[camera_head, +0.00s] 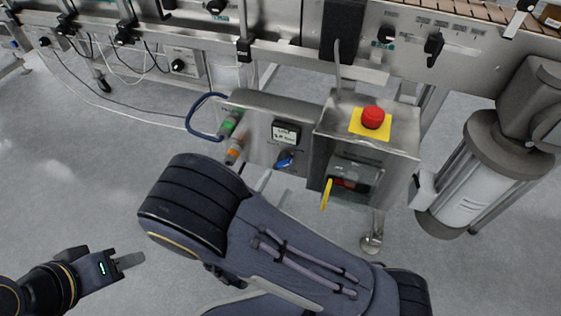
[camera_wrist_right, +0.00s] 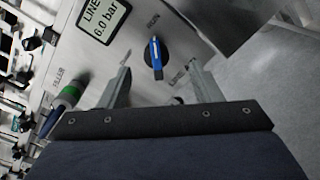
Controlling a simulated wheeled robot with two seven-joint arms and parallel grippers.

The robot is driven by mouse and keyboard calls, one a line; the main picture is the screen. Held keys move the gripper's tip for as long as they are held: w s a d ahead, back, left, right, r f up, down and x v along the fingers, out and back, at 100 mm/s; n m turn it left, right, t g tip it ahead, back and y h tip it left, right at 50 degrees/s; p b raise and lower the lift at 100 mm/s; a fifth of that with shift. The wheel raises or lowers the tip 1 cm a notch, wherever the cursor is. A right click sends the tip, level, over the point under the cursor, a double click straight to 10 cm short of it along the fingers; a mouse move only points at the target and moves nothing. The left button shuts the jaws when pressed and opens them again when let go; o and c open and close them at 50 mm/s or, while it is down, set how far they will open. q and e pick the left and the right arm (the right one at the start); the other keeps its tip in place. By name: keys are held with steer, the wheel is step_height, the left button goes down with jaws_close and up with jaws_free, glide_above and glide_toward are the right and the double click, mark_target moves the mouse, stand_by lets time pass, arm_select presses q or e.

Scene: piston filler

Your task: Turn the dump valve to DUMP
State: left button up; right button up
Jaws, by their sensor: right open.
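The dump valve is a dark round knob with a blue handle (camera_wrist_right: 156,58) on a grey metal panel. Its handle's white-marked end points toward the RUN label (camera_wrist_right: 152,20); another label on the far side is partly hidden. The valve also shows in the head view (camera_head: 284,159), below the gauge display. My right gripper (camera_wrist_right: 160,76) is open, its two fingers apart on either side of the valve's lower end, with nothing between them gripped. In the head view my right arm hides most of that gripper. My left gripper (camera_head: 130,261) is at the lower left, far from the panel; its finger gap is unclear.
A pressure display (camera_head: 286,133) sits above the valve. Green (camera_head: 229,124) and orange (camera_head: 234,151) fittings are on its left. To the right are a red button (camera_head: 373,117) on a box and a yellow-handled switch (camera_head: 326,194). Open floor lies left.

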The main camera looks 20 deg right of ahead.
mark_target(281, 166)
steer(key=shift+n+t+y, duration=0.3)
steer(key=shift+t+y, duration=0.1)
steer(key=x, duration=0.2)
steer(key=b+x, duration=0.1)
steer(key=x, duration=0.2)
steer(key=b+x, duration=0.1)
steer(key=x, duration=0.2)
steer(key=shift+w+a+f, duration=0.3)
steer(key=shift+a+f, duration=0.05)
steer(key=shift+f, duration=0.05)
arm_select(q)
steer(key=shift+w+d+f, duration=0.1)
steer(key=shift+w+f, duration=0.05)
steer(key=shift+f, duration=0.5)
steer(key=shift+w+f, duration=0.15)
steer(key=shift+f, duration=0.45)
arm_select(e)
steer(key=shift+c, duration=0.4)
steer(key=c, duration=0.9)
